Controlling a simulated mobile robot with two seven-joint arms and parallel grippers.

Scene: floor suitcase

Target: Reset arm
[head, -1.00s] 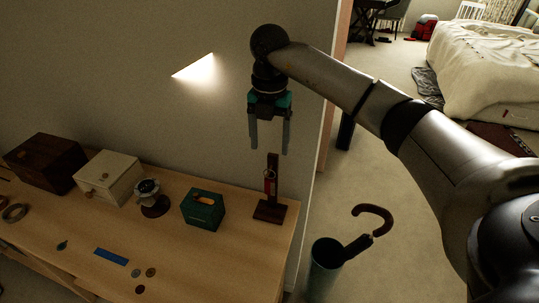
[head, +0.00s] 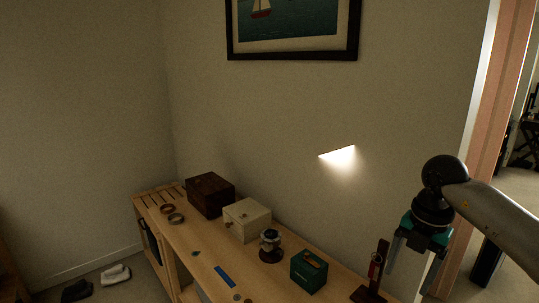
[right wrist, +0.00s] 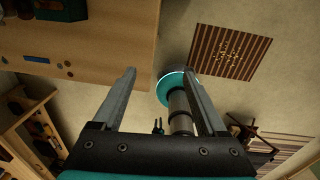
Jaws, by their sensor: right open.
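My right gripper (head: 411,270) is at the lower right of the head view, its arm coming in from the right edge. It is open, with two grey fingers pointing down and nothing between them. It hangs near the right end of the wooden bench (head: 188,238), close to the dark stand (head: 379,268) with a red tag. In the right wrist view the open fingers (right wrist: 159,72) point past the bench edge over floor. My left gripper does not show clearly in either view.
On the bench are a dark wooden box (head: 210,195), a cream box (head: 246,219), a small round device (head: 270,246), a green box (head: 309,271) and a blue strip (head: 225,276). A framed picture (head: 292,28) hangs above. Shoes (head: 115,274) lie on the floor. A door frame stands right.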

